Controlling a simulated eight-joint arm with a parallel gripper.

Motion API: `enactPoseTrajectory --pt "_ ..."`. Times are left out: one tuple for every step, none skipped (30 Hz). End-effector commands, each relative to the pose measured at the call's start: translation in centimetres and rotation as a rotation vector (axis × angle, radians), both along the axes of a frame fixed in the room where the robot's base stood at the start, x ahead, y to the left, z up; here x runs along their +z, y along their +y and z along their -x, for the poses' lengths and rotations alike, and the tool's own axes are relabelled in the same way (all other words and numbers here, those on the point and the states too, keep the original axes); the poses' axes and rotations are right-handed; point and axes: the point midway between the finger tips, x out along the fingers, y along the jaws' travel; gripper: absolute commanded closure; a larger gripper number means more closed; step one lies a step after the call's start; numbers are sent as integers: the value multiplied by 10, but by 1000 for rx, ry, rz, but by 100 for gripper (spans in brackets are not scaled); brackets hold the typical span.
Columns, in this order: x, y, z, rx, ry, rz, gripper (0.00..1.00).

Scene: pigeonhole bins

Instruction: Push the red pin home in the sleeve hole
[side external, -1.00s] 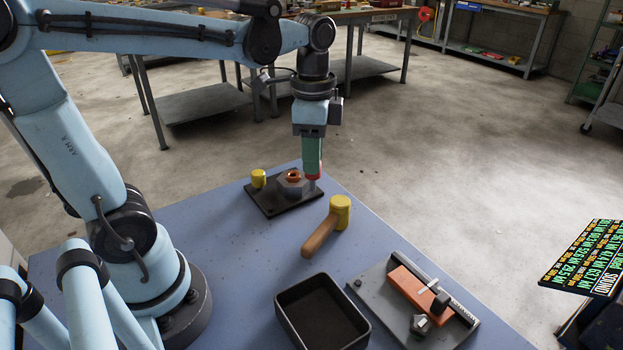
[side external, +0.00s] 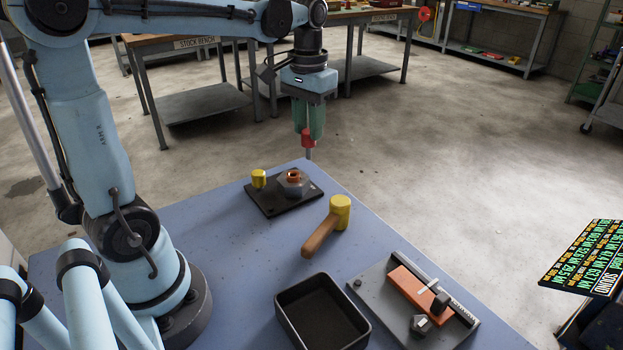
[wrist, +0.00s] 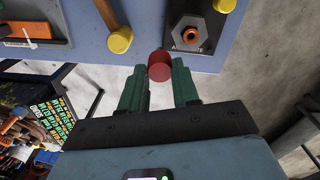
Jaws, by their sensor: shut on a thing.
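My gripper (side external: 308,138) has green fingers shut on the red pin (side external: 308,142). The pin's red head is between the fingertips and its grey shank points down. The red head also shows in the wrist view (wrist: 160,66) between the fingers. The sleeve (side external: 294,176) is an orange-brown ring in a grey hexagonal block on a dark base plate (side external: 270,206). It also shows in the wrist view (wrist: 187,34), up and to the right of the pin. The pin is held in the air, above the sleeve block and apart from it.
A yellow cylinder (side external: 258,179) stands on the base plate. A yellow-headed mallet (side external: 340,206) lies in front of it. A black tray (side external: 285,318) and a grey fixture with an orange block (side external: 408,286) are nearer. The blue table is clear left of the plate.

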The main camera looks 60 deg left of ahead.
Motion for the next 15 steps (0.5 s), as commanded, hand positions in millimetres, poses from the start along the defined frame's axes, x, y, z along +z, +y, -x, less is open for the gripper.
enactPoseTrajectory --pt "-1 17 0 48 0 0 100" --pt "-1 25 0 70 0 0 100" --pt "-2 34 1 96 0 0 100" --pt "-2 40 1 113 0 0 100" --pt "-2 45 2 127 0 0 100" --pt "-2 51 2 144 0 0 100" --pt "-3 55 3 153 0 0 100" --pt "-3 57 3 160 0 0 100" --pt "-3 60 3 168 0 0 100" --pt "-3 61 4 171 0 0 100" --pt "-3 62 4 173 0 0 100" --pt "-3 62 4 174 0 0 100" --pt "-3 62 4 173 0 0 100" --pt "-3 62 4 173 0 0 100" --pt "-3 62 4 172 0 0 100"
